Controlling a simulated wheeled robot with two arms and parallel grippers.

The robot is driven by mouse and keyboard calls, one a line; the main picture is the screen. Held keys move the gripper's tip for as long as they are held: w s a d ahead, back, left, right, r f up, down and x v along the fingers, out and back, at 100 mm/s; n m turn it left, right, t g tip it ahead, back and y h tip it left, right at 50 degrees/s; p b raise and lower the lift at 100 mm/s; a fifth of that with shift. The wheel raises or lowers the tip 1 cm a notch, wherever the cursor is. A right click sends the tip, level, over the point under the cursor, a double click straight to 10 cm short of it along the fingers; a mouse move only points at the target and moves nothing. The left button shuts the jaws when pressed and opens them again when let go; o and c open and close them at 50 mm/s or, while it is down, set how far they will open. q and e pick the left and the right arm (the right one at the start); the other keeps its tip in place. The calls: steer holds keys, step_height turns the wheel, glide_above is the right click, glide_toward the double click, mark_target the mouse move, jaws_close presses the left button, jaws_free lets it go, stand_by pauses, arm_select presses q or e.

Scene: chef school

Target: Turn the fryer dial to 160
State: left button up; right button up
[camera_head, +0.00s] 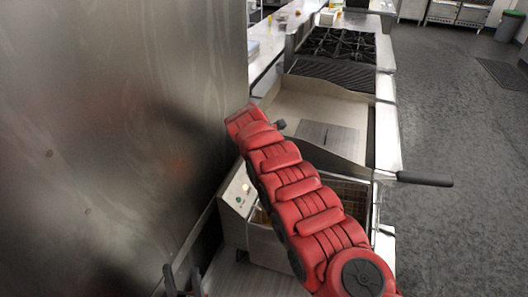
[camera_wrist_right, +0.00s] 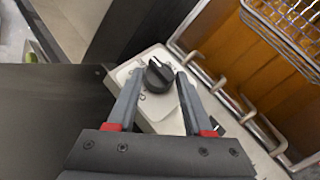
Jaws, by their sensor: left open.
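The fryer dial (camera_wrist_right: 160,75) is a round black knob with a raised grip on a pale control panel (camera_wrist_right: 158,112). In the right wrist view the fingers of my right gripper (camera_wrist_right: 159,74) are open on either side of the dial, with small gaps. The dial's number marks are too small to read. My left gripper (camera_head: 182,270) is open and empty at the bottom left.
Orange-brown oil (camera_wrist_right: 235,55) and a wire basket (camera_wrist_right: 285,30) lie beside the panel. A tall metal wall (camera_head: 120,130) stands close on the left. Beyond the fryer are a flat griddle (camera_head: 320,100) and gas burners (camera_head: 340,43). A dark handle (camera_head: 425,179) sticks out over the floor.

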steer(key=o, duration=0.4)
steer(key=shift+f, duration=0.1)
steer(key=shift+r+p, duration=0.2)
steer(key=shift+p, duration=0.1)
steer(key=p+v, duration=0.3)
steer(key=p, duration=0.9)
steer(key=shift+r, duration=0.25)
steer(key=shift+s+a+b, duration=0.15)
steer(key=shift+a+b, duration=0.1)
steer(key=shift+b, duration=0.2)
steer(key=shift+s+a+r, duration=0.1)
steer(key=shift+s+r, duration=0.3)
steer(key=shift+r, duration=0.2)
steer(key=p+v, duration=0.6)
steer(key=v, duration=0.6)
